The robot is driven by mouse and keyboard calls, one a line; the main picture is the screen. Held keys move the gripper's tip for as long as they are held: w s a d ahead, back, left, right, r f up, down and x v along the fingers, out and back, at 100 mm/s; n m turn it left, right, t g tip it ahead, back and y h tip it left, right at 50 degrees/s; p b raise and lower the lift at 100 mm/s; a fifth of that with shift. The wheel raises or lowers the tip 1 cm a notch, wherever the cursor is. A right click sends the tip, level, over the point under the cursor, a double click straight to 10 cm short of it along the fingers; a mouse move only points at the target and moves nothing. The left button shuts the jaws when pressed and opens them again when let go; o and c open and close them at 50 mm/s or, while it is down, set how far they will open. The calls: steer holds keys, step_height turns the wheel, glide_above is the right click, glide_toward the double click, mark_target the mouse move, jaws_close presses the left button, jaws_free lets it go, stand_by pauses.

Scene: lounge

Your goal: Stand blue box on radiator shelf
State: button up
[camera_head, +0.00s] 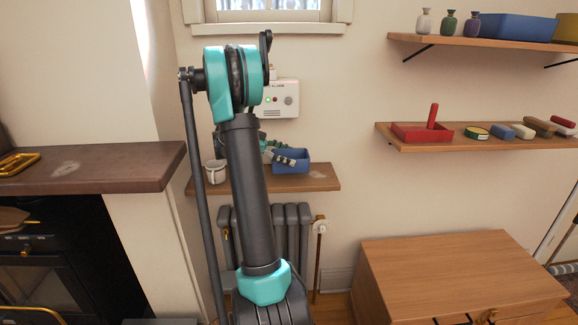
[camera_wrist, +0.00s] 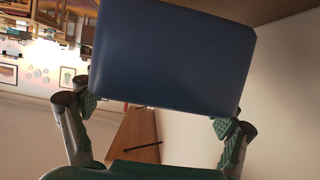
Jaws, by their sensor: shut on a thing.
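A blue box (camera_head: 293,157) is at the radiator shelf (camera_head: 318,184), towards its middle and right. My gripper (camera_head: 283,160) is shut on it from the left, largely hidden behind my arm. In the wrist view the blue box (camera_wrist: 170,55) fills the upper middle, with a finger of my gripper (camera_wrist: 155,115) at each side of it. The box looks level or nearly so in the head view. I cannot tell whether its underside touches the shelf. The right end of the shelf is bare.
A pale mug (camera_head: 215,172) stands at the shelf's left end. A grey radiator (camera_head: 295,228) is below and a white alarm box (camera_head: 284,98) above. Wall shelves (camera_head: 450,144) with a red tray and small items are at right, over a wooden cabinet (camera_head: 460,265). A mantel (camera_head: 90,168) is left.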

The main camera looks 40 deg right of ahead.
steer(key=shift+w+d+f, duration=0.1)
steer(key=shift+w+f, duration=0.05)
steer(key=shift+f, duration=2)
steer(key=o, duration=1.4)
steer(key=shift+r, duration=0.1)
steer(key=v, duration=0.7)
steer(key=shift+a, duration=0.2)
